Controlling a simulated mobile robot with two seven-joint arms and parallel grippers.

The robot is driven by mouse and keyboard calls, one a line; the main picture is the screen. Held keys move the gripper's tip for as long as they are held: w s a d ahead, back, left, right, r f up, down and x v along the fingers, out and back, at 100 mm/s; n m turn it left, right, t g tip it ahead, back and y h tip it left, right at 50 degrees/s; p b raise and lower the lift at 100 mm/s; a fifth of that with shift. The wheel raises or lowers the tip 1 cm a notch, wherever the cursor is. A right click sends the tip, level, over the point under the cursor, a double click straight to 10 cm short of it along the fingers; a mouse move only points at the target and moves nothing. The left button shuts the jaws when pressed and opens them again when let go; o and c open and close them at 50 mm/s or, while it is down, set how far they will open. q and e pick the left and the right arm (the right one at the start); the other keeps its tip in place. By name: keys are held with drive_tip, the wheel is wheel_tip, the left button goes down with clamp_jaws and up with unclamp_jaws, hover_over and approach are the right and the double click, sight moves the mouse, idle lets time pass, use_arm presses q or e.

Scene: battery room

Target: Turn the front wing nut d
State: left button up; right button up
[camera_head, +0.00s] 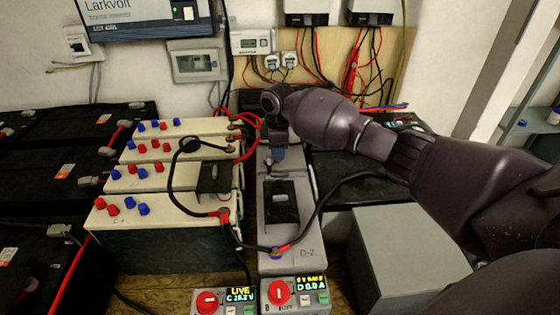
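The grey battery D-2 (300,236) stands in the middle, in a row running back to the wall. A black block (281,213) on its top carries a small grey wing-shaped piece (281,198), which looks like the front wing nut d. My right gripper (277,158) points down over the rear part of the D row, behind the black block and apart from it. Its fingertips are small and dark here, so I cannot tell whether they are open or touch the metal fitting (268,165) beside them. My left gripper is not in view.
The cream C batteries (160,213) with red and blue caps stand left. A black cable (325,203) runs from D-2's front terminal to the right. Switch boxes C (224,299) and D (296,292) stand in front; D's display reads 0.0 A. A grey box (410,250) stands right.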

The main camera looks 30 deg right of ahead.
wheel_tip(320, 180, up, 2)
drive_tip(key=shift+r, duration=0.1)
idle(0.5)
